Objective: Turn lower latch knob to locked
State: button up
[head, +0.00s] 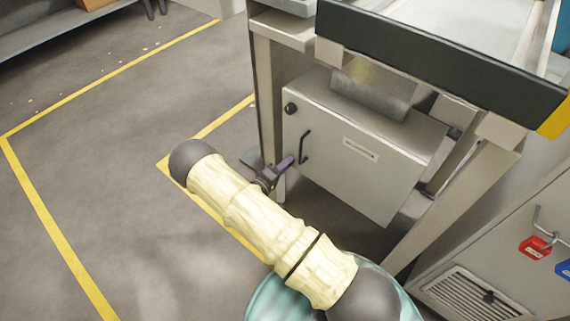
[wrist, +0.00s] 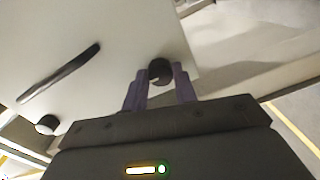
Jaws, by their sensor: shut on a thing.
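The grey control box (head: 352,150) hangs under the bench, its front facing my arm. My gripper (head: 287,163) is at the lower left of that front, below the black bar handle (head: 305,147). In the wrist view, the purple fingers of my gripper (wrist: 160,84) stand either side of a round black knob (wrist: 160,72), the lower latch knob, and are shut on it. In the head view this knob is hidden behind the gripper. The upper latch knob (head: 291,108) is near the box's top left corner; it also shows in the wrist view (wrist: 47,124). The lower knob's turn angle is unclear.
The bench leg (head: 265,105) stands close left of the box. The dark bench edge (head: 430,65) overhangs it. A grey cabinet with a red padlock (head: 535,247) is at the right. The floor (head: 90,180) at the left is open, with yellow lines.

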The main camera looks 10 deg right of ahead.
jog(key=shift+a, duration=0.1)
dwell(0.4)
jog(key=o, duration=1)
jog(key=p+v, duration=0.2)
jog(key=v, duration=1.5)
jog(key=shift+s+a+f+p, duration=0.1)
jog(key=shift+a+p, duration=0.05)
jog(key=shift+p, duration=0.2)
